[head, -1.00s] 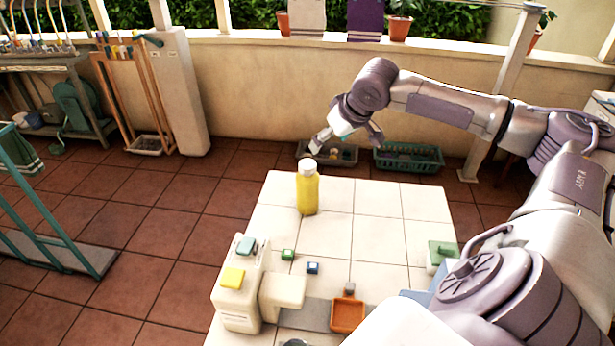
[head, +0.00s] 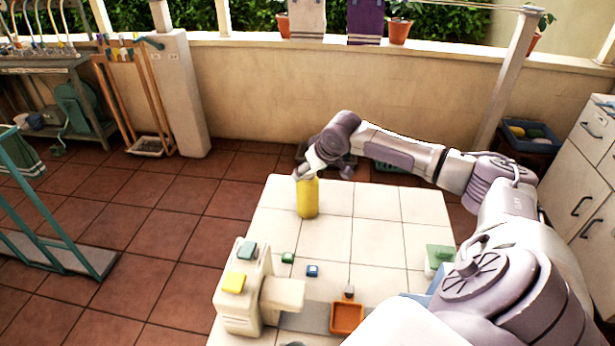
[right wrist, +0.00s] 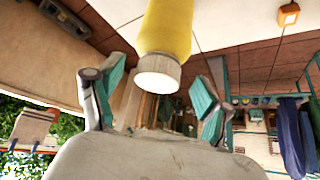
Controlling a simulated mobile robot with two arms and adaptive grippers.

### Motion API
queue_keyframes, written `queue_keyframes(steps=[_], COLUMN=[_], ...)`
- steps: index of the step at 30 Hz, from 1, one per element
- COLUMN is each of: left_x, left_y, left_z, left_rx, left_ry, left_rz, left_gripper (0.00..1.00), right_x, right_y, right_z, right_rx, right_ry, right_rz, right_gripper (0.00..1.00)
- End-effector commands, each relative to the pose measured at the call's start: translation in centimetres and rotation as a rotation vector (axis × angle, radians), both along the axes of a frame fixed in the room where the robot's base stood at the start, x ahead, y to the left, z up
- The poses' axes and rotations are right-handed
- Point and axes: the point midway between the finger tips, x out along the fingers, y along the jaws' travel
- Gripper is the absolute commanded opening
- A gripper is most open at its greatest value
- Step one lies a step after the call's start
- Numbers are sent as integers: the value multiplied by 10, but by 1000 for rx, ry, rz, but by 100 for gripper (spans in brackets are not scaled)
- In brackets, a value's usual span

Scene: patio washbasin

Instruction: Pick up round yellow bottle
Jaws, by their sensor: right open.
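The round yellow bottle (head: 307,199) stands upright near the far left edge of the white tiled table (head: 379,205). In the head view my right gripper (head: 308,170) is at the bottle's top and hides its cap. In the right wrist view the yellow bottle (right wrist: 167,27) with its white cap (right wrist: 158,73) shows between the spread teal-padded fingers of the right gripper (right wrist: 155,100). The fingers are open, with a visible gap on each side of the cap. My left gripper is not in view.
The table is clear right of the bottle. A wall stands behind.

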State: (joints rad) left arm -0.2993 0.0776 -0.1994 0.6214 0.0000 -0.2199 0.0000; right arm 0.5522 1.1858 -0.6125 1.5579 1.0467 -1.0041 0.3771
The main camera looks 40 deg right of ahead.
Motion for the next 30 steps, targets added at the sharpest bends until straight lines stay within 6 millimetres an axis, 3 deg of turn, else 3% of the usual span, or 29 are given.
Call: queue_keyframes(steps=[4,11,25,30], left_x=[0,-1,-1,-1], left_y=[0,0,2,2], left_z=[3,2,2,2], left_rx=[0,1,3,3], left_ry=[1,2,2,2], left_rz=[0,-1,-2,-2], left_gripper=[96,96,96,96], right_x=[7,8,8,8], right_y=[-1,-2,-2,-2], right_z=[-11,-13,-13,-11], right_rx=[-1,-1,-2,-2], right_ry=[-1,-1,-1,-4], right_rz=[-1,0,0,0], right_gripper=[78,78,2,0])
